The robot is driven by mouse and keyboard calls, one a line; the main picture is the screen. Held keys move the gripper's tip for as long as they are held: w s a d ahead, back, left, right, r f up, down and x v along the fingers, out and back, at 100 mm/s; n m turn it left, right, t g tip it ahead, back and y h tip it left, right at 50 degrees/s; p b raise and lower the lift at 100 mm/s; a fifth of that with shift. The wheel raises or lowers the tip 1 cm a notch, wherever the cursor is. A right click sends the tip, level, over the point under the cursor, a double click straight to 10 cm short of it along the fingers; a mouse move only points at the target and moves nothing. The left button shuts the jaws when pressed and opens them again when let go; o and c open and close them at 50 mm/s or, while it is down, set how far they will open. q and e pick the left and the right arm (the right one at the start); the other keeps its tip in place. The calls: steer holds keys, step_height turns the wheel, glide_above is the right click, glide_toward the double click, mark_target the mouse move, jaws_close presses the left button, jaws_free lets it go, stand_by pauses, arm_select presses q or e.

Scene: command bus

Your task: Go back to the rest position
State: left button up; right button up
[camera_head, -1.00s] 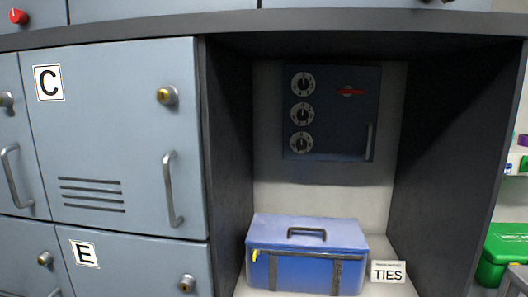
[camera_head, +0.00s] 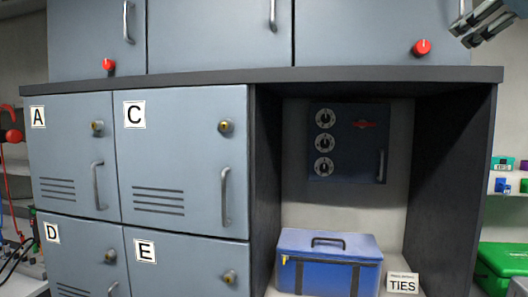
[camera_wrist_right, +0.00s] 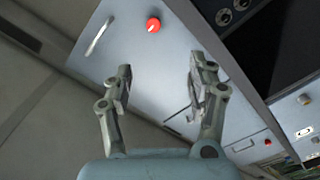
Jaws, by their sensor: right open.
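My right gripper (camera_head: 487,20) shows at the top right corner of the head view, in front of the upper cabinet. In the right wrist view its two fingers (camera_wrist_right: 158,88) are spread apart, with nothing between them. The gripper is open and empty. Behind the fingers in that view is a grey-blue cabinet door with a red knob (camera_wrist_right: 153,24) and a bar handle (camera_wrist_right: 99,36). My left gripper is in neither current view.
Lockers A (camera_head: 70,140) and C (camera_head: 180,170) stand left of an open recess. In it are a blue box (camera_head: 325,265), a TIES card (camera_head: 402,282) and a wall safe (camera_head: 350,145). A shelf edge (camera_head: 200,76) runs above. A green box (camera_head: 505,262) stands at right.

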steer(key=w+f+g+b, duration=0.2)
steer(key=f+b, duration=0.1)
steer(key=f, duration=1)
steer(key=w+d+f+g+y+b, duration=0.1)
steer(key=w+f+g+b, duration=0.15)
steer(key=f, duration=1.15)
steer(key=w+f+g+b, duration=0.2)
steer(key=f+g+b, duration=0.15)
steer(key=f, duration=0.95)
steer(key=s+f+m+g+y+b, duration=0.1)
steer(key=s+f+g+b, duration=0.15)
steer(key=f, duration=1.45)
steer(key=s+f+g+b, duration=0.1)
steer(key=s+f+b, duration=0.3)
steer(key=f, duration=1.4)
steer(key=s+a+f+m+g+b, duration=0.1)
steer(key=s+f+g+b, duration=0.1)
steer(key=s+f, duration=1)
steer(key=s+f+m+g+b, duration=0.1)
steer(key=s+f+g+b, duration=0.15)
steer(key=s+f, duration=0.95)
steer(key=s+a+f+m+y+b, duration=0.1)
steer(key=s+a+f+m+b, duration=0.2)
steer(key=s+f, duration=1.7)
steer(key=shift+s+g, duration=0.3)
steer(key=shift+s, duration=1.3)
